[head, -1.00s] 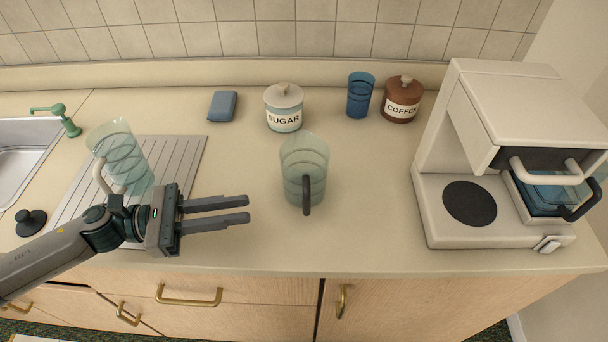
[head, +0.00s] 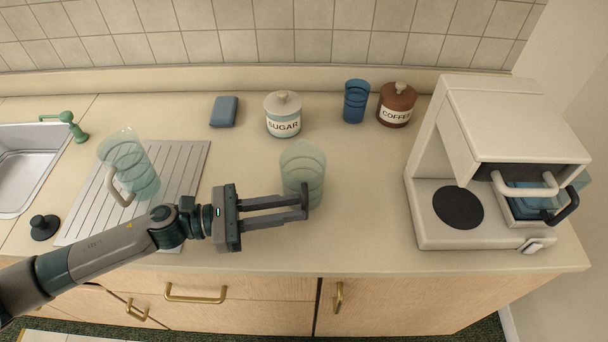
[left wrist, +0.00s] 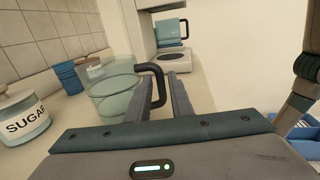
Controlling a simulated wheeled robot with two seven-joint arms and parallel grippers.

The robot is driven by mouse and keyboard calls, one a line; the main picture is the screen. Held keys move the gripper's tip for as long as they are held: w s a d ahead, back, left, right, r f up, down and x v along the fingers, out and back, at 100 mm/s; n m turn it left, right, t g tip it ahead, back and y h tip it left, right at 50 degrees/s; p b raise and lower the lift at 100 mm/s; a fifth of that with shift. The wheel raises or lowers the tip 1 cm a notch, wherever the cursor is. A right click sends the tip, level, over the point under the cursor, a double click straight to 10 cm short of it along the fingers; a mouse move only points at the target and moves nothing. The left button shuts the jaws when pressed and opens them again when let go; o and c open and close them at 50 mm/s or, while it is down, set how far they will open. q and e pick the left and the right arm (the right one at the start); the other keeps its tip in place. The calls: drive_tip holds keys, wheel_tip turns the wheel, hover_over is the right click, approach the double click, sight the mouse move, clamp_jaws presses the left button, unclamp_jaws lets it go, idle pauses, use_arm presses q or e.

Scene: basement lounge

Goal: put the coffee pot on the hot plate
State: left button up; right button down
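The coffee pot (head: 303,162) is a clear greenish glass vessel with a dark handle, upright on the counter in the middle of the head view; it also shows in the left wrist view (left wrist: 112,88). My left gripper (head: 304,202) is at the pot's front, its two fingers apart. In the left wrist view the dark handle stands between the fingertips (left wrist: 160,92); I cannot tell whether they touch it. The hot plate (head: 458,207) is a bare dark disc on the white coffee maker's base (head: 430,228), to the right. My right gripper is not in view.
A second glass jug (head: 130,165) with a pale handle stands on the drainboard (head: 190,165). Sugar (head: 283,126) and coffee (head: 395,112) jars and a blue cup (head: 355,103) stand behind. A blue dark-handled container (head: 528,207) sits at the machine's front. Counter between pot and machine is clear.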

use_arm(q)
drive_tip(key=shift+w+d, duration=0.2)
drive_tip(key=shift+d, duration=0.7)
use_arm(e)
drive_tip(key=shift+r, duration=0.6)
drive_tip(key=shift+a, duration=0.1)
